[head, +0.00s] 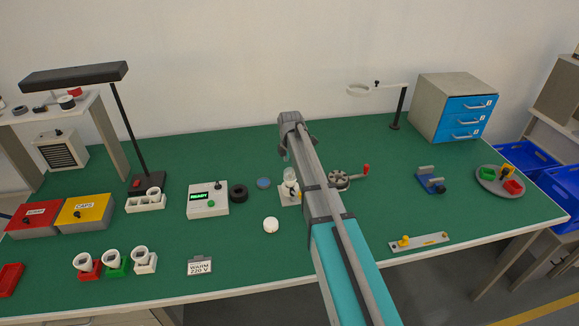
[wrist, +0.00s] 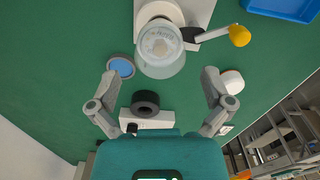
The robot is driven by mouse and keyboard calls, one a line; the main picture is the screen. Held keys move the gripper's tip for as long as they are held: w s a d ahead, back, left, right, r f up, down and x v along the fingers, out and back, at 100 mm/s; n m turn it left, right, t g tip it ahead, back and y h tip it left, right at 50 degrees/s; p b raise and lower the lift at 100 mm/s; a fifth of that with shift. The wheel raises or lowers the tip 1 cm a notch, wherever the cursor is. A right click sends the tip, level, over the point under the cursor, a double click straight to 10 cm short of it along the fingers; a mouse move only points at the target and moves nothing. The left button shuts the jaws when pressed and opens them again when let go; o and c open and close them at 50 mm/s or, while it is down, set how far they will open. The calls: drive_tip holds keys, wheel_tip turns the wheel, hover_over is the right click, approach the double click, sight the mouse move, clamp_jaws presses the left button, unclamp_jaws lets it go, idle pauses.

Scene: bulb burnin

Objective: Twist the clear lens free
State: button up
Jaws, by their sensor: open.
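The clear lens (wrist: 160,50) is a round see-through dome seated on a white fixture (wrist: 200,12) at the top middle of the wrist view. In the head view the clear lens (head: 290,174) stands upright on the same small white fixture, partly beside my arm. A lever with a yellow knob (wrist: 239,35) sticks out beside the lens. My gripper (wrist: 159,75) is open and empty, its two fingers spread wide apart below the lens in the wrist view. In the head view my gripper (head: 285,148) is above the lens, its fingertips partly hidden.
A blue disc (wrist: 121,67), a black ring (head: 238,192) and a white box reading READY (head: 208,199) stand left of the fixture. A white round cap (head: 270,225) lies in front. A crank wheel (head: 340,180) is to the right.

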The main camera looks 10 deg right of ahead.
sight(290, 170)
drive_tip(key=shift+f+b, duration=1.4)
drive_tip(key=shift+f, duration=0.25)
drive_tip(key=c, duration=1)
drive_tip(key=shift+n, duration=1.1)
drive_tip(key=shift+n, duration=1.4)
